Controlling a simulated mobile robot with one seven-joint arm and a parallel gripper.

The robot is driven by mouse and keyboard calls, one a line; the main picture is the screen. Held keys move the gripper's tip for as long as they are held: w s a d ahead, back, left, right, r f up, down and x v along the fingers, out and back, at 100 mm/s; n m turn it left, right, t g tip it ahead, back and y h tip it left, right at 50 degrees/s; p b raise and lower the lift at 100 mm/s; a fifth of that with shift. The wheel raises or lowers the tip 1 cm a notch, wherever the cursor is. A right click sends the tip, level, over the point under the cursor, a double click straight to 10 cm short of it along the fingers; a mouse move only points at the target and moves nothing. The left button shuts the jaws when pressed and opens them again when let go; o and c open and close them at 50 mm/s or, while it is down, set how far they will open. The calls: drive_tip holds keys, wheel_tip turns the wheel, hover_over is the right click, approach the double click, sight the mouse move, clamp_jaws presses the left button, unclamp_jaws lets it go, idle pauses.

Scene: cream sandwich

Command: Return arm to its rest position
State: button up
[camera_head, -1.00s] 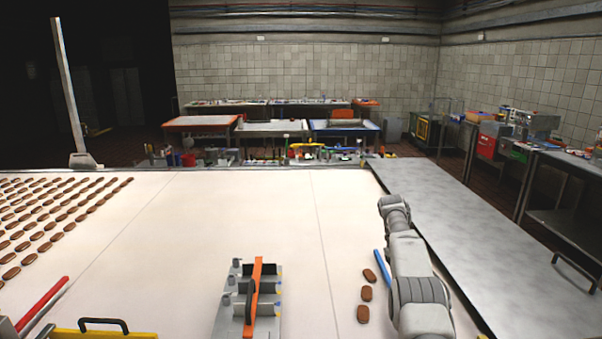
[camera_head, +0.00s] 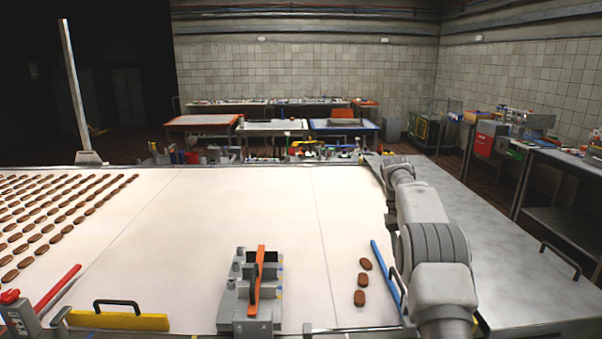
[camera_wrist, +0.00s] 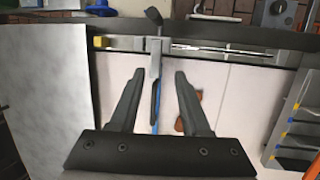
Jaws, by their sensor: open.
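My arm reaches over the right side of the white table in the head view. My gripper (camera_wrist: 160,100) shows in the wrist view with its two fingers spread apart and nothing between them touching them. Below it, beyond the fingers, lie a blue bar (camera_wrist: 156,103) and a brown cookie (camera_wrist: 181,125), partly hidden by the right finger. In the head view the gripper itself is hidden; only my grey arm links show.
Three brown cookies (camera_head: 360,297) lie beside the blue bar (camera_head: 384,265). A grey fixture with an orange bar (camera_head: 257,280) stands at front centre. Rows of cookies (camera_head: 50,229) fill the left. A grey side surface (camera_head: 480,235) lies right. The white table's middle (camera_head: 240,205) is clear.

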drive_tip(key=s+a+r+t+y, duration=0.15)
drive_tip(key=s+a+r, duration=0.25)
drive_tip(key=s+r, duration=0.45)
drive_tip(key=s+a+r+t+h, duration=0.1)
drive_tip(key=s+a+r+t, duration=0.25)
drive_tip(key=s+r, duration=0.5)
drive_tip(key=s+a+f+t, duration=0.1)
drive_tip(key=s+a+f, duration=0.1)
drive_tip(key=s, duration=0.8)
drive_tip(key=s+a+f+t+y, duration=0.1)
drive_tip(key=s+a+f+t, duration=0.1)
drive_tip(key=s, duration=0.9)
drive_tip(key=shift+a+f, duration=0.5)
drive_tip(key=shift+a, duration=0.2)
drive_tip(key=shift+s+d+y, duration=0.1)
drive_tip(key=shift+d+y, duration=0.05)
drive_tip(key=shift+y, duration=0.1)
